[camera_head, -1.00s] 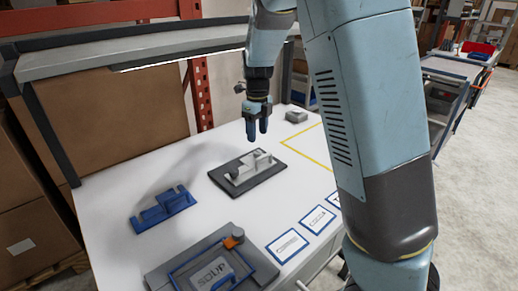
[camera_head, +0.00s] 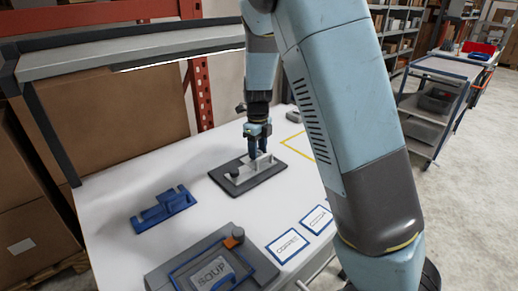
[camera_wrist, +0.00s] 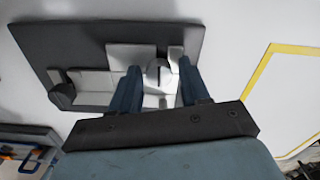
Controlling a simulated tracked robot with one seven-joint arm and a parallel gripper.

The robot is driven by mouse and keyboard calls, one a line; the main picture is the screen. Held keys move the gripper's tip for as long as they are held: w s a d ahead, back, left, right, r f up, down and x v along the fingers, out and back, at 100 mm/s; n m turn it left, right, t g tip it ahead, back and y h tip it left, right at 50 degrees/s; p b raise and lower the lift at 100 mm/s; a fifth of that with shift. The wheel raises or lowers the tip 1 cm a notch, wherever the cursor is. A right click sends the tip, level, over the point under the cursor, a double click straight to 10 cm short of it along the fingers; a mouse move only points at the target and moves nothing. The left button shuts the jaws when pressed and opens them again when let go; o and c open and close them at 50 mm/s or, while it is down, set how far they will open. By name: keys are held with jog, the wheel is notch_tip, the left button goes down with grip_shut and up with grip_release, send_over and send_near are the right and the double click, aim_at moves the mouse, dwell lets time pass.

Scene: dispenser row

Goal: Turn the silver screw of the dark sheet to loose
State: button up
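The dark sheet (camera_head: 217,175) lies flat on the white table, with a pale grey fixture (camera_head: 243,177) on top. In the wrist view the dark sheet (camera_wrist: 85,45) fills the upper left. The silver screw (camera_wrist: 158,73), with a dark slot in its round head, shows on the fixture between my fingertips; my gripper hides it in the head view. My gripper (camera_wrist: 159,70) points down, its two blue fingers apart on either side of the screw. Whether they touch it I cannot tell. My gripper (camera_head: 257,152) is low over the sheet's far part.
A black knob (camera_wrist: 62,96) stands at the fixture's other end. A blue bracket (camera_head: 163,208) lies to the left. A grey unit with a SOUP label (camera_head: 213,274) and blue-framed cards (camera_head: 287,246) are at the front. A yellow outline (camera_head: 293,148) lies right of the sheet.

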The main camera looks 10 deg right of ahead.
jog(key=c, duration=0.7)
jog(key=shift+d, duration=0.15)
grip_shut()
jog(key=shift+n, duration=3)
jog(key=o, duration=0.7)
grip_release()
jog(key=shift+w, duration=0.1)
jog(key=shift+c, duration=0.2)
jog(key=o, duration=0.3)
